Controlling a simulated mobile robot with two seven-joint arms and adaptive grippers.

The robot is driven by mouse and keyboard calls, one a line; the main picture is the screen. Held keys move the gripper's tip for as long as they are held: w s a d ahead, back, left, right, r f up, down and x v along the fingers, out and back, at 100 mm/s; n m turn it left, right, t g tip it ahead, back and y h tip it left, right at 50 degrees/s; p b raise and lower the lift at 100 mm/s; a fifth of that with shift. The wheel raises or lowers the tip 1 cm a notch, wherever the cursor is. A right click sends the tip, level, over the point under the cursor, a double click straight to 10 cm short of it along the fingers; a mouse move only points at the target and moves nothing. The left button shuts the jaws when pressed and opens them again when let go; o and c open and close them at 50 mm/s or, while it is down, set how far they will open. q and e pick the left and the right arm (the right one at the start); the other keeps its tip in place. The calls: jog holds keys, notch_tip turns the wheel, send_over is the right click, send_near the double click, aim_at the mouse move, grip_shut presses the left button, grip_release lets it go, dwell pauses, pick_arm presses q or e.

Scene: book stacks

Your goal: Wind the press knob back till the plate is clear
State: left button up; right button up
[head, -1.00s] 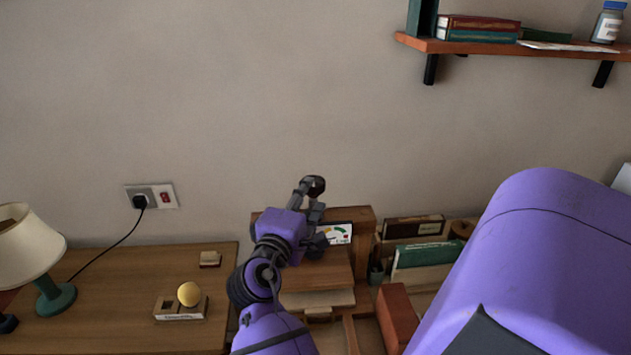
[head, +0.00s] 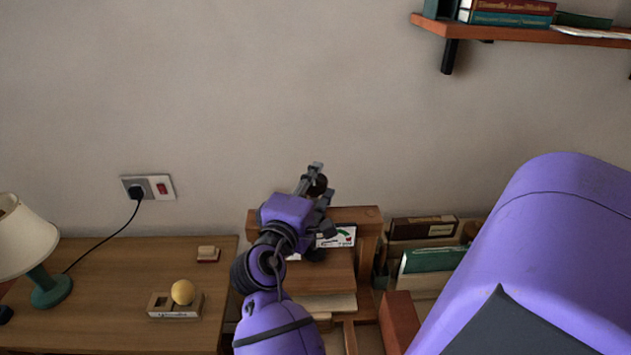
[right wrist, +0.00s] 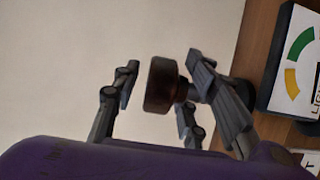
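The press knob is a dark brown round knob (right wrist: 160,85) on a short shaft in the right wrist view. It shows small and partly covered in the head view (head: 319,188). My right gripper (head: 321,182) is open around the knob, with fingers on either side and gaps visible in the right wrist view (right wrist: 158,90). The wooden press (head: 363,215) stands against the wall, with a green-and-yellow dial card (right wrist: 302,60) beside the knob. A brown board (head: 330,272) lies above a pale layer (head: 328,302); my arm hides part of both. My left gripper is out of view.
Books (head: 430,258) stand right of the press. A wall shelf (head: 490,32) is at upper right. The wall above the press is bare.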

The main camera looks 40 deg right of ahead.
jog(key=shift+a, duration=0.1)
jog(key=shift+c, duration=0.9)
grip_shut()
jog(key=shift+r, duration=0.1)
